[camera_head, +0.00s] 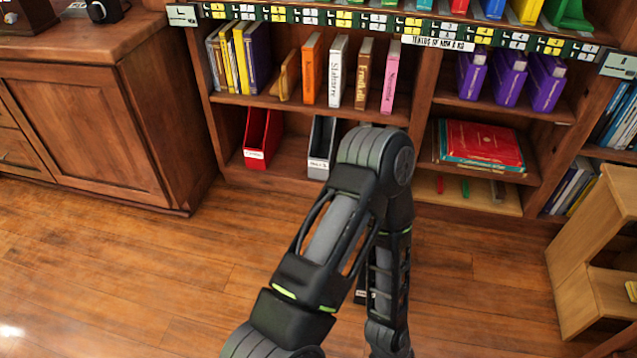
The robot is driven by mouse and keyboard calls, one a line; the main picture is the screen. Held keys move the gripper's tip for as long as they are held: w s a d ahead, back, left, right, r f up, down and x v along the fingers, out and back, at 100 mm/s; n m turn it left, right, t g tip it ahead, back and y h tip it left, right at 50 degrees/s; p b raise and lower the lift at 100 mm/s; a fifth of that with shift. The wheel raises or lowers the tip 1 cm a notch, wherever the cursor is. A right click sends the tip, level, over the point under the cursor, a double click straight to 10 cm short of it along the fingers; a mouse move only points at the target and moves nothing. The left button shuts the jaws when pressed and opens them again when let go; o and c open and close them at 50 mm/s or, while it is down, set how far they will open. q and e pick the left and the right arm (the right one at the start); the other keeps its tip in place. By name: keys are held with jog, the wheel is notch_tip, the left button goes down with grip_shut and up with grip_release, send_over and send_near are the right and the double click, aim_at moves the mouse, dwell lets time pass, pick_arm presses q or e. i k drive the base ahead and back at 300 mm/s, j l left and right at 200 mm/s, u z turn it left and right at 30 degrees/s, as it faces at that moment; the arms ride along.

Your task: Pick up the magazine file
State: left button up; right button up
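A red magazine file (262,135) with a white label stands on the bottom shelf of the bookcase. A grey and black magazine file (321,147), also labelled, stands to its right, close to my arm's bend. One of my arms rises from the bottom edge, bends in front of the shelf and drops back toward the bottom edge. Neither gripper shows. A small dark piece with a white label (367,294) shows beside the lower arm link; most of it is hidden, so I cannot tell what it is or whether it is held.
The shelf above holds upright books (335,70), with purple binders (508,78) to the right. A red book stack (481,144) lies on a lower right shelf. A wood cabinet (90,120) stands left and a small wooden shelf unit (592,255) right. Floor at left is clear.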

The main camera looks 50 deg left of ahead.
aim_at(263, 128)
jog(key=k+j, duration=0.15)
jog(key=j, duration=0.3)
jog(key=k+j, duration=0.1)
jog(key=j, duration=0.3)
jog(key=k+j+u, duration=0.1)
jog(key=j, duration=0.35)
jog(key=k+j, duration=0.2)
jog(key=j, duration=0.25)
jog(key=k+j, duration=0.1)
jog(key=j, duration=0.35)
jog(key=k+j+u, duration=0.1)
jog(key=j, duration=0.35)
jog(key=k+j, duration=0.15)
jog(key=j, duration=0.3)
jog(key=k+j, duration=0.1)
jog(key=j, duration=0.35)
